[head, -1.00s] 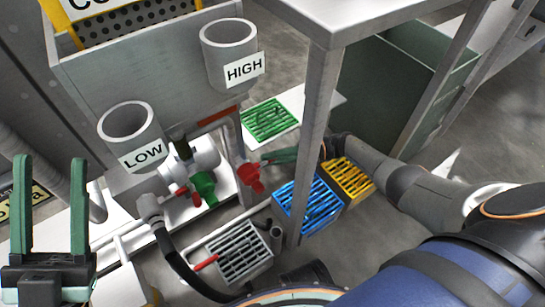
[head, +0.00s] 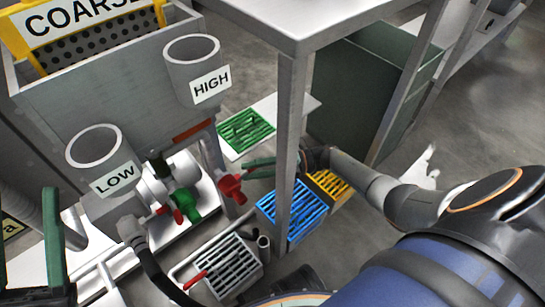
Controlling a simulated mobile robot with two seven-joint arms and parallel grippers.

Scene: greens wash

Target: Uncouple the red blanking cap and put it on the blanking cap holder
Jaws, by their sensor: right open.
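The red blanking cap (head: 231,188) sits at the lower end of the grey pipe below the bucket marked HIGH. My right gripper (head: 246,170) reaches in from the right. Its green fingers are open, with their tips close beside the cap; I cannot tell whether they touch it. My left gripper (head: 40,240) is at the left edge, partly cut off, with one upright finger in view and nothing seen held. A short grey upright tube (head: 262,245) stands beside the grey crate; I cannot tell whether it is the cap holder.
Blue (head: 293,212), yellow (head: 328,187), green (head: 246,133) and grey (head: 230,268) slatted crates lie around. A grey table post (head: 290,150) stands in front of my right arm.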

